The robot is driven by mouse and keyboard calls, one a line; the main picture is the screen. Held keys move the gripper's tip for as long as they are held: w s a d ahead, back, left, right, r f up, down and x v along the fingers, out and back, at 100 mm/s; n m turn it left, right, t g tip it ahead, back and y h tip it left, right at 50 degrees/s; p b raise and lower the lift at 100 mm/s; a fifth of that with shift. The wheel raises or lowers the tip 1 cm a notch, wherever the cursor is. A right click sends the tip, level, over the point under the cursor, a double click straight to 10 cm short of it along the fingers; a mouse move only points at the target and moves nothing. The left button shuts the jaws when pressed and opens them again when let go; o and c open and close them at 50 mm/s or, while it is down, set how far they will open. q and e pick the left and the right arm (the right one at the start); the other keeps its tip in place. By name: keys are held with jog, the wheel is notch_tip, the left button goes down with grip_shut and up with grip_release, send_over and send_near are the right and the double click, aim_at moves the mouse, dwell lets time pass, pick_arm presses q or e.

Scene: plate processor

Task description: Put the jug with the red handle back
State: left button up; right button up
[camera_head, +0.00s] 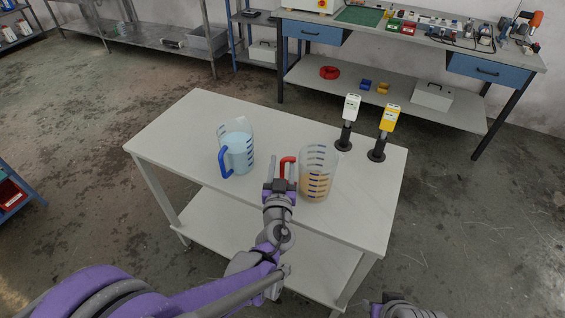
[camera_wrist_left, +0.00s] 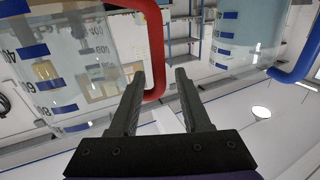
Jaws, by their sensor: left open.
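The jug with the red handle (camera_head: 318,172) stands upright on the white table. It is clear with blue marks and has yellowish contents low down. Its red handle (camera_head: 286,165) faces left, toward my left gripper (camera_head: 279,184). The left gripper is open. In the left wrist view the red handle (camera_wrist_left: 156,45) shows just ahead of the open fingers (camera_wrist_left: 160,76), its lower end between them. I cannot tell whether they touch. The clear jug (camera_wrist_left: 75,70) fills that view's left side.
A jug with a blue handle (camera_head: 237,148) and light blue contents stands to the left on the same table (camera_head: 190,125). Two black stands at the right hold a white device (camera_head: 350,107) and a yellow device (camera_head: 389,119). The table's right front is clear.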

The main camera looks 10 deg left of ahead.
pick_arm(q)
jog(key=s, duration=1.1)
jog(key=s+a+f+n+g+y, duration=0.1)
jog(key=s+a+f+g+y, duration=0.2)
jog(key=a, duration=0.4)
jog(key=s+a+f+n+g+y, duration=0.1)
jog(key=s+a+f+g+y, duration=0.1)
jog(key=s+a+g, duration=0.3)
jog(key=s+d+f+m+g+h, duration=0.1)
jog(key=s+f+g+h, duration=0.1)
jog(key=s, duration=0.3)
jog(key=s+d+f+m+g+h, duration=0.1)
jog(key=s+f+g+h, duration=0.1)
jog(key=s, duration=0.4)
jog(key=shift+s+f+m+g+h, duration=0.2)
jog(key=shift+f+m+g+h, duration=0.15)
jog(key=shift+g+h, duration=0.45)
jog(key=shift+w+d+t, duration=0.1)
jog(key=shift+t, duration=0.2)
